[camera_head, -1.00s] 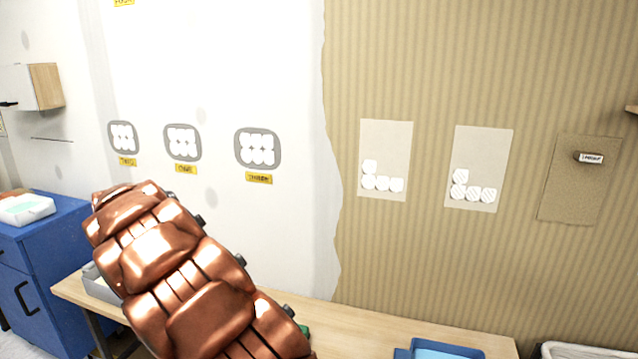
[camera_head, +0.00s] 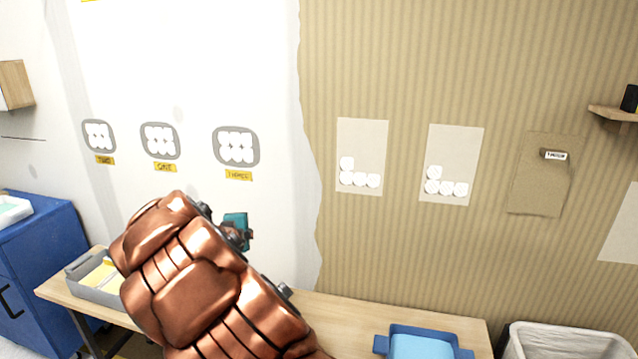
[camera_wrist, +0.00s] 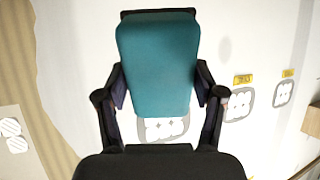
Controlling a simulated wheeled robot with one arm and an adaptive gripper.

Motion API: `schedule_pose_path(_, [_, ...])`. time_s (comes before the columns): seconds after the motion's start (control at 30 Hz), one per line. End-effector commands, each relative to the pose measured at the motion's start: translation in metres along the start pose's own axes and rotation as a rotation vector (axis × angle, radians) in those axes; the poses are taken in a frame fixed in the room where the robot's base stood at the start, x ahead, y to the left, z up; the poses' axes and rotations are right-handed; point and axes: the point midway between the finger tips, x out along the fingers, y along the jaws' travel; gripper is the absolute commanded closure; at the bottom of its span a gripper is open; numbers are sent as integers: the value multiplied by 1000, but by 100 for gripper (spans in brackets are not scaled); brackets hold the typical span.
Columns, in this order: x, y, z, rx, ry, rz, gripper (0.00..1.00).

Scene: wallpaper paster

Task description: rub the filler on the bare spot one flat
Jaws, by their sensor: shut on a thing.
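Bare spot one (camera_head: 144,141) is a grey rounded patch on the white wall, the middle of three, with a yellow label under it. White filler dabs (camera_head: 160,139) cover its middle. My gripper (camera_head: 234,236) is shut on a teal block (camera_head: 236,219), below and right of spot one and apart from it in the picture. In the wrist view, the fingers (camera_wrist: 160,85) hold the teal block (camera_wrist: 158,62) by its sides. That view is upside down; spot one (camera_wrist: 239,104) shows right of the block. The block partly hides spot three (camera_wrist: 184,128).
Spot two (camera_head: 98,136) and spot three (camera_head: 236,146) flank spot one. Striped wallpaper (camera_head: 400,60) covers the wall to the right. A workbench (camera_head: 335,308) runs below, with a grey tray (camera_head: 82,266) and a blue tray (camera_head: 382,344). A bin (camera_head: 510,330) stands at right.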

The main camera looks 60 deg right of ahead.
Motion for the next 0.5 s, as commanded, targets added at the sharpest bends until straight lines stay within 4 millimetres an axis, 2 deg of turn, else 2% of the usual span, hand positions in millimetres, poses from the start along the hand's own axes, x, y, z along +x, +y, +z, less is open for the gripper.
schedule_pose_path(0.03, [0,24,-11,12,44,38,68])
schedule_pose_path(0.17, [-4,79,-41,45,172,124,68])
schedule_pose_path(0.3, [-17,138,-69,67,285,215,68])
schedule_pose_path(0.5, [-43,202,-100,79,393,313,68])
